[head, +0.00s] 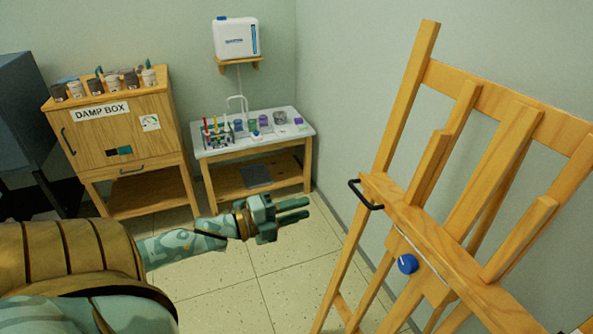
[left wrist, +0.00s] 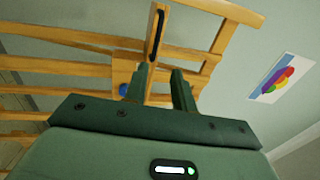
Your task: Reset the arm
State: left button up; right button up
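My left gripper (head: 292,211) is stretched out over the floor in the head view, left of the easel. Its two fingers are apart with nothing between them. In the left wrist view the fingers (left wrist: 160,92) are also apart and empty, with the wooden easel (left wrist: 215,45) beyond them. My right gripper is in neither view.
The easel (head: 400,176) fills the right side, with a black handle (head: 366,196) and a blue knob (head: 407,263). A cabinet marked DAMP BOX (head: 115,138) and a white-topped table (head: 280,130) stand against the back wall. Tiled floor (head: 215,300) between is clear.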

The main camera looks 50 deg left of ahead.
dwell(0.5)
pick_arm(q)
jog(key=s+a+f+n+g+y, duration=0.25)
jog(key=a+f+n+y, duration=0.5)
jog(key=f, duration=0.55)
jog(key=s+a+f+n+g+y, duration=0.1)
jog(key=s+a+f+n+g, duration=0.2)
jog(key=s+f, duration=0.5)
jog(key=s+a+f+n+g+y, duration=0.15)
jog(key=s+f+n, duration=0.3)
jog(key=f, duration=0.65)
jog(key=s+d+f+n+g, duration=0.1)
jog(key=s+d+f+g, duration=0.25)
jog(key=s+f, duration=0.4)
jog(key=s+d+f+n+g, duration=0.2)
jog(key=s+d+f+g, duration=0.15)
jog(key=s+f, duration=0.4)
jog(key=s+d+f+g+h, duration=0.1)
jog(key=s+d, duration=0.4)
jog(key=d, duration=0.4)
jog(key=s+d+f+h, duration=0.2)
jog(key=s+d, duration=0.3)
jog(key=d, duration=0.4)
jog(key=shift+s+d+f+n+g, duration=0.15)
jog(key=shift+d+f+n+g, duration=0.15)
jog(key=shift+d+n+g, duration=0.1)
